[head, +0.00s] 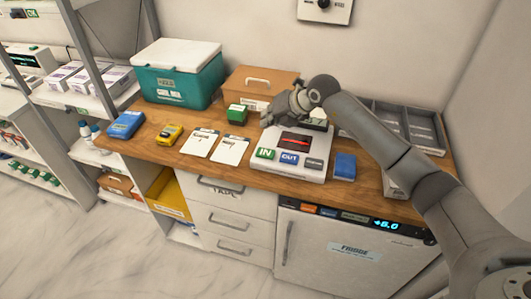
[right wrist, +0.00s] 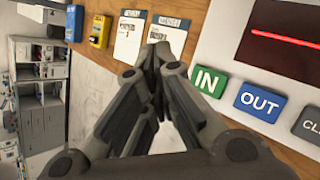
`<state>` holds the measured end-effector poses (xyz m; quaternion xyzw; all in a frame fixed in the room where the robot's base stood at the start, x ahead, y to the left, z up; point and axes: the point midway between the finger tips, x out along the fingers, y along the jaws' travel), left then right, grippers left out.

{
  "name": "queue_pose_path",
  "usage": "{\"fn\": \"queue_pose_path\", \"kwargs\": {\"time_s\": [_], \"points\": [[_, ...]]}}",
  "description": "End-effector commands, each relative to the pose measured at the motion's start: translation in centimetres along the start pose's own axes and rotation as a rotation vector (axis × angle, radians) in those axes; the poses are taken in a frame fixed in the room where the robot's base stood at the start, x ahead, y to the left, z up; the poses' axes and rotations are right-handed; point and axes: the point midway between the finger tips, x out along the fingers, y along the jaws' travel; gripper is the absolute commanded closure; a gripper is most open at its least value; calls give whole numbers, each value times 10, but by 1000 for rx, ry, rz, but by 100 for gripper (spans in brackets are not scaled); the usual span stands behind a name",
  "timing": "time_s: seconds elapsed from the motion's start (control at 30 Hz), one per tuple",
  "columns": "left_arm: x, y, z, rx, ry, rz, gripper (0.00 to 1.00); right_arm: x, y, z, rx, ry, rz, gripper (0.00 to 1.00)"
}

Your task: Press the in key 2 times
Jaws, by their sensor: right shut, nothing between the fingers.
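The white key device (head: 301,166) stands on the wooden counter, with a dark screen showing a red line. Its green IN key (head: 265,154) is at the left of the front row. The blue OUT key (head: 289,159) is beside it, and a grey key (head: 314,163) is at the right. In the right wrist view the IN key (right wrist: 208,80) lies just right of my fingertips. My right gripper (head: 266,121) is shut and empty, above the device's back left part in the head view. I cannot tell from these views whether it touches anything. My left gripper is not in view.
Two white cards (head: 229,151) lie left of the device, and a blue block (head: 345,166) lies right of it. Grey trays (head: 408,125) are at the right.

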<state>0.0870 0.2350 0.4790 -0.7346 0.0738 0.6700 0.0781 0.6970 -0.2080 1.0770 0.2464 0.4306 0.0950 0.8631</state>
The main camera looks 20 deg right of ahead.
Motion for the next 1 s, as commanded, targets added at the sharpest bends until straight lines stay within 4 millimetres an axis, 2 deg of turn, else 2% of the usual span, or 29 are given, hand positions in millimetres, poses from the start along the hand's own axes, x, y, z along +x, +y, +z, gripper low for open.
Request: {"fn": "queue_pose_path", "kwargs": {"time_s": [0.6, 1.0], "points": [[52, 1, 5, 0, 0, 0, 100, 55, -40, -40, 1, 2, 0, 100], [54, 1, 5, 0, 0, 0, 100, 59, -43, -43, 0, 1, 0, 100]]}}
